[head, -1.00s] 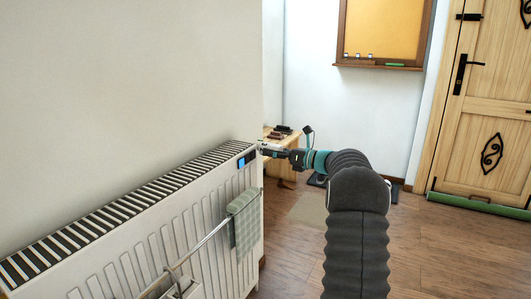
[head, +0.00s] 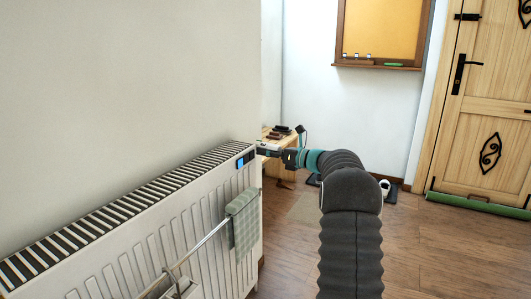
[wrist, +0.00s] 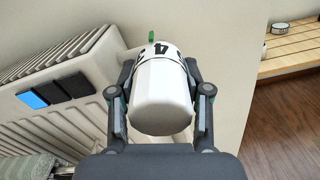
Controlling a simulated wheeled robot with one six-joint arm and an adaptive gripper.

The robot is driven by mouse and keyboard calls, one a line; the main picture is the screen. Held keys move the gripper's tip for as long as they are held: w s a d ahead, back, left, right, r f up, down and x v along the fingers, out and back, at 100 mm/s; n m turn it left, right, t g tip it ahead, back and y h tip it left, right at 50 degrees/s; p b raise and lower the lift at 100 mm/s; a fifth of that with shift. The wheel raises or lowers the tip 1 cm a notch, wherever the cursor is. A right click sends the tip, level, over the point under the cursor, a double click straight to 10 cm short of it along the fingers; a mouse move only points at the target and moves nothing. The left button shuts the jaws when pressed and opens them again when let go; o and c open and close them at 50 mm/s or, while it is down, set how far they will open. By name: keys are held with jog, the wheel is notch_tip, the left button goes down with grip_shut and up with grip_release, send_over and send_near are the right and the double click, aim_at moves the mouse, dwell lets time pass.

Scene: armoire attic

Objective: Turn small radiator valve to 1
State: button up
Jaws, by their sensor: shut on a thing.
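The small radiator valve (wrist: 162,95) is a white cylinder knob at the radiator's end, seen close in the wrist view. Dark marks run round its far part, with a "4" facing up near a small green pointer (wrist: 152,36). My gripper (wrist: 160,80) has one finger on each side of the knob and is shut on it. In the head view my gripper (head: 270,152) reaches the radiator's right end, and the valve is too small and hidden there to make out.
The white radiator (head: 190,225) stands along the left wall, with a blue-lit panel (wrist: 33,99) near its end. A green checked cloth (head: 244,222) hangs on its rail. A wooden bench (wrist: 290,50) stands beyond. Wooden floor lies open to the right, before a door (head: 490,130).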

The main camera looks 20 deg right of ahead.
jog(key=shift+a+n, duration=0.15)
jog(key=shift+n, duration=0.15)
jog(key=n+b, duration=0.2)
jog(key=n, duration=0.3)
jog(key=shift+w+b, duration=0.1)
jog(key=shift+b, duration=0.25)
jog(key=shift+n+b, duration=1.1)
jog(key=shift+n, duration=1.1)
jog(key=shift+r, duration=0.1)
jog(key=o, duration=1.2)
jog(key=shift+c, duration=0.2)
jog(key=shift+d, duration=0.2)
jog(key=shift+d, duration=0.1)
